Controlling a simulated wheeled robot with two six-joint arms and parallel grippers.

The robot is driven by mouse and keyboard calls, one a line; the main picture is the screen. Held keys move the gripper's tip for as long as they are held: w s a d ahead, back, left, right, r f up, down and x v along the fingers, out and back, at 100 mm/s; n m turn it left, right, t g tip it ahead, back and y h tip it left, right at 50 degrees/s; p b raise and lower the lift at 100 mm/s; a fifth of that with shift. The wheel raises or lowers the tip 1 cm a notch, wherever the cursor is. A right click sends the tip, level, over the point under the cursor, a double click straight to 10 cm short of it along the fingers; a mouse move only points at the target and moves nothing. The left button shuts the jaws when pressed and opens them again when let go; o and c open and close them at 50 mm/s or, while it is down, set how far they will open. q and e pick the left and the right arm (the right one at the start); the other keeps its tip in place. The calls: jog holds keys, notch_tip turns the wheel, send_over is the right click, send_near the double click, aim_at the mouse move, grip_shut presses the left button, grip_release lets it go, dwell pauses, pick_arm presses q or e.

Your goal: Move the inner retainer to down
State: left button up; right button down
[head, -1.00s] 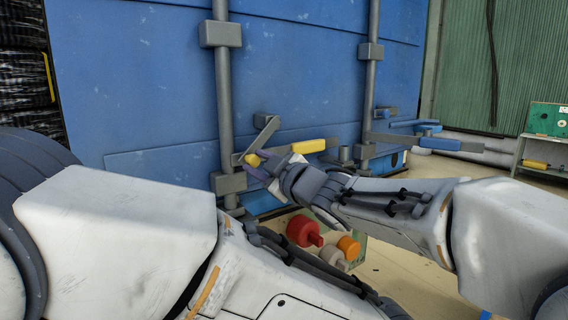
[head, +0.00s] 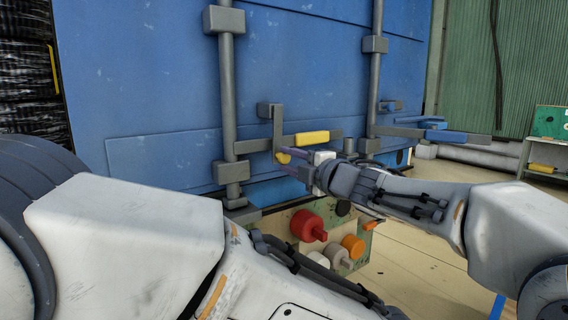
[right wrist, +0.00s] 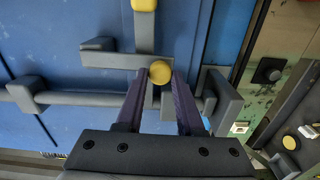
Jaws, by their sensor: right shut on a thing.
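The inner retainer (head: 278,127) is a grey bar hanging from a grey block on the blue door (head: 150,80), with a round yellow knob (head: 283,157) at its lower end. It hangs nearly straight down, across the grey handle with the yellow grip (head: 312,138). In the right wrist view the knob (right wrist: 160,73) sits between the purple fingertips of my right gripper (right wrist: 160,76), which is shut on it. The right gripper also shows in the head view (head: 290,161). My left gripper is out of view; only its arm shows.
Two upright grey lock rods (head: 228,85) run down the door. A second handle with a blue grip (head: 445,136) is at the right. Below stands a panel with a red knob (head: 308,227) and an orange knob (head: 353,246). A green box (head: 550,121) stands far right.

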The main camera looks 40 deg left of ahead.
jog(key=shift+w+n, duration=0.25)
jog(key=shift+n, duration=0.05)
jog(key=shift+d, duration=0.1)
jog(key=c, duration=0.5)
grip_release()
jog(key=shift+w, duration=0.1)
jog(key=shift+c, duration=0.2)
jog(key=b+v, duration=0.3)
jog(key=v, duration=0.7)
jog(key=shift+d, duration=0.2)
